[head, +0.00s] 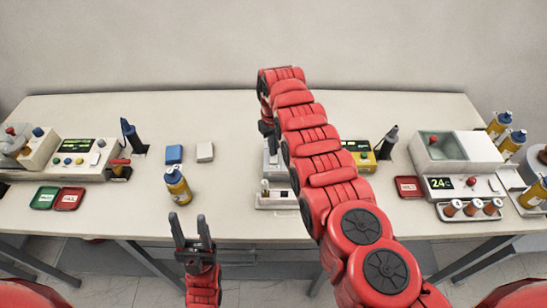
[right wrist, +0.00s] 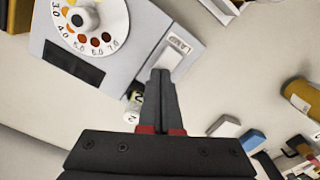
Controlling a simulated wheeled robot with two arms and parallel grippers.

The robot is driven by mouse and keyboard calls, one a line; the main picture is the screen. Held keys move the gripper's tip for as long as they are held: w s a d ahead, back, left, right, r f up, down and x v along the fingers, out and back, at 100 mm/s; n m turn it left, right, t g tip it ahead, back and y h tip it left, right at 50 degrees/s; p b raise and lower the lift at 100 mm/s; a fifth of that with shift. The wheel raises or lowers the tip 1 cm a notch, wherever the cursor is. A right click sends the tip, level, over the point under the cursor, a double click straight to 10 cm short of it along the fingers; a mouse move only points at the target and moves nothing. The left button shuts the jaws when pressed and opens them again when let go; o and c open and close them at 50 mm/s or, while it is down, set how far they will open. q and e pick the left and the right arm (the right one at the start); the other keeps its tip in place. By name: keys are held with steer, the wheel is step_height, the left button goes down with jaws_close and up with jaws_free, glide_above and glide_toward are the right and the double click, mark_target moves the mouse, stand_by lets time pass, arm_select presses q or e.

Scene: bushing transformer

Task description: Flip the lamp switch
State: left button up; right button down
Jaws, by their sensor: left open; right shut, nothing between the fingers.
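The lamp switch (right wrist: 172,62) is a pale rocker in a light frame on a grey device (right wrist: 120,82), with a small label beside it that seems to read LAMP. My right gripper (right wrist: 162,75) is shut and empty, its fingertips right at the switch's near edge; I cannot tell whether they touch it. In the head view, the device (head: 272,190) is largely hidden behind my right arm. My left gripper (head: 191,228) is open and empty in front of the table's front edge.
The device has a numbered dial (right wrist: 92,22) and a dark display. A yellow bottle (head: 177,186), blue block (head: 174,154) and white block (head: 205,152) stand left of it. A yellow meter (head: 360,155) is to its right. Other devices fill both table ends.

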step_height(320, 180, up, 3)
steer(key=shift+f+p, duration=0.2)
steer(key=shift+p, duration=1)
step_height(320, 180, up, 2)
steer(key=shift+r+p, duration=0.1)
steer(key=shift+p, duration=0.4)
steer(key=shift+r, duration=1.05)
steer(key=shift+s+f, duration=0.1)
steer(key=shift+f, duration=0.05)
